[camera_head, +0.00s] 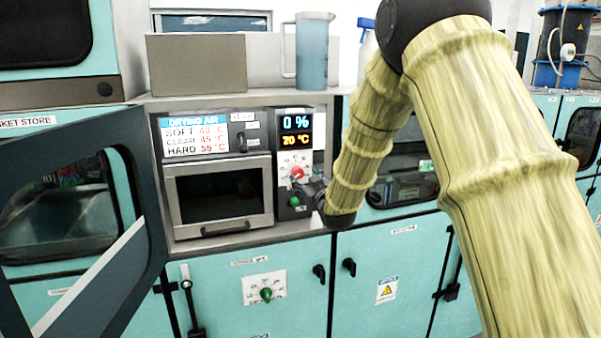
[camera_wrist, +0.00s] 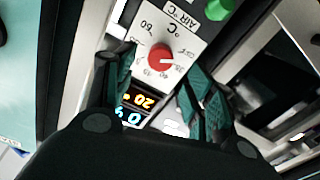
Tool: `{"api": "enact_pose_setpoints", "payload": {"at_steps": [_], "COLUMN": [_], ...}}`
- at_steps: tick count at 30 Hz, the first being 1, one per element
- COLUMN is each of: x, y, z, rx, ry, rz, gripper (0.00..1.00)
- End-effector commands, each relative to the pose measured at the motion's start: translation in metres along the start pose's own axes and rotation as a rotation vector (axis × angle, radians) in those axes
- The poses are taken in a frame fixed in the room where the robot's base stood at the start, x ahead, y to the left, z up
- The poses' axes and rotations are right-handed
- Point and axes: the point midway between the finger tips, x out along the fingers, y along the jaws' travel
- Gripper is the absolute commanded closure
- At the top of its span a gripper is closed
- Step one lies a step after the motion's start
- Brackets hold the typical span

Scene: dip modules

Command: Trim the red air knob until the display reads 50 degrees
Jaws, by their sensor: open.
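The red air knob (camera_wrist: 161,58) sits on a white dial plate marked in °C. In the wrist view it lies between and beyond the fingertips, with no contact visible. It also shows in the head view (camera_head: 297,173) on the dark control panel. My gripper (camera_wrist: 158,66) is open, one finger on each side of the knob in the picture. In the head view my gripper (camera_head: 311,190) is close to the panel, partly hidden by the arm. The display (camera_head: 296,131) reads 0 % above and what looks like 20 °C below.
A green knob (camera_head: 294,202) sits below the red one. An oven-like chamber (camera_head: 218,195) is left of the panel. A sign (camera_head: 195,135) lists drying air: soft, clear, hard. An open dark-framed door (camera_head: 150,230) stands at the left. A jug (camera_head: 312,50) stands above.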

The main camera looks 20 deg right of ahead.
Motion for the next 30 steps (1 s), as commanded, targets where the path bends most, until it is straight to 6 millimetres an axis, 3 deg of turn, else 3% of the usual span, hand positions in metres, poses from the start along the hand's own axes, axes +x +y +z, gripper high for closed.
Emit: {"api": "enact_pose_setpoints", "payload": {"at_steps": [12, 26, 30], "x": [0.050, 0.057, 0.057], "y": [0.000, 0.000, 0.000], "z": [-0.001, 0.000, 0.000], "rx": [0.000, 0.000, 0.000], "ry": [-0.001, 0.000, 0.000], "rz": [-0.001, 0.000, 0.000], "gripper": [0.46, 0.46, 0.71]}}
